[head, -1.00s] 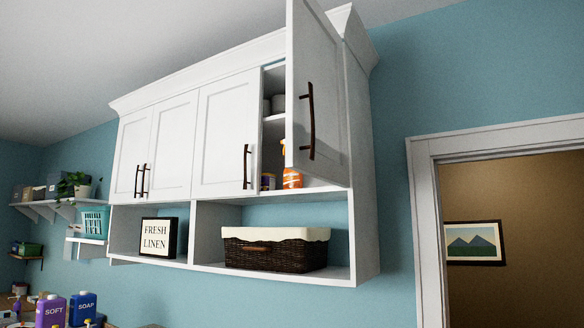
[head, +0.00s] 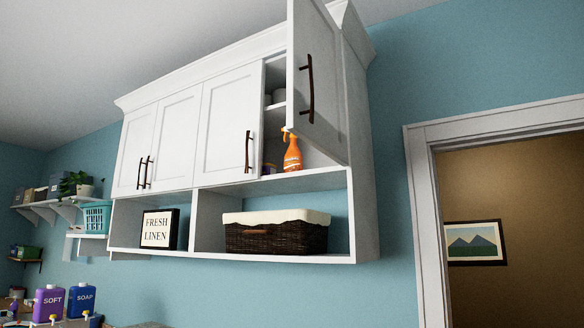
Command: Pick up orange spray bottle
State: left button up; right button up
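The orange spray bottle (head: 292,155) stands upright on the lower shelf inside the white wall cabinet (head: 185,130), in the right-hand compartment. Its trigger head and body show just left of the open cabinet door (head: 318,85). The door's dark handle (head: 309,88) is on the face turned toward me. Neither of my grippers is in the head view.
A small dark container (head: 269,169) stands left of the bottle. The other cabinet doors are shut. Below are a wicker basket (head: 272,238) with a cream liner and a "Fresh Linen" sign (head: 159,229). A doorway (head: 418,220) is at right.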

aim_at(293, 159)
jog(key=i+l+u, duration=0.1)
jog(key=i+l, duration=0.2)
jog(key=i+l+u, duration=0.15)
jog(key=l, duration=0.25)
jog(key=i+l+u, duration=0.1)
jog(key=i+l, duration=0.25)
jog(key=i+l+u, duration=0.15)
jog(key=l, duration=0.3)
jog(key=i, duration=0.1)
